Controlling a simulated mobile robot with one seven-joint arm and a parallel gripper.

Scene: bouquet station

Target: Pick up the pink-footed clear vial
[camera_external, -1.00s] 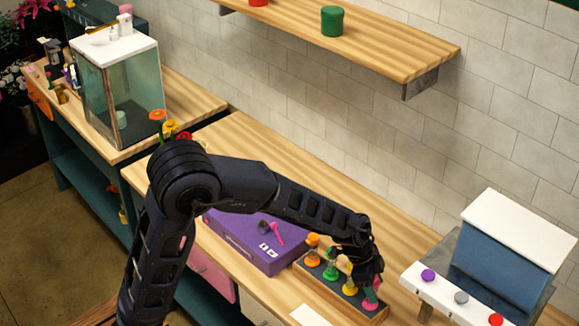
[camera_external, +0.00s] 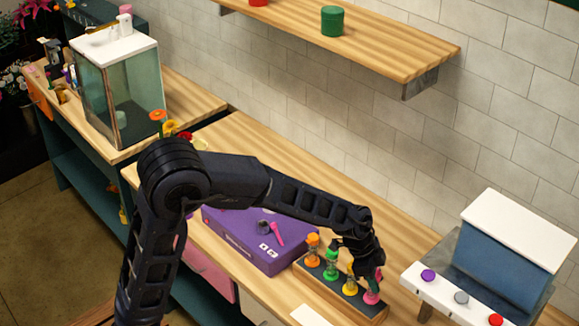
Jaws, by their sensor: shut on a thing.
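The pink-footed clear vial (camera_external: 371,297) stands at the right end of a wooden rack with a dark top (camera_external: 338,284). Its pink foot shows below my gripper (camera_external: 374,272); its upper part is hidden by the fingers. My gripper points down over the vial and is shut on it. I cannot tell whether the foot is clear of the rack. To its left in the rack stand an orange-topped vial (camera_external: 313,250), a green-footed vial (camera_external: 331,268) and a yellow-footed vial (camera_external: 350,285).
A purple box (camera_external: 245,238) with a pink tool on it lies left of the rack. A blue and white dispenser (camera_external: 515,255) with purple, grey and red knobs stands at the right. A shelf (camera_external: 390,45) hangs above. A white card (camera_external: 309,315) lies in front.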

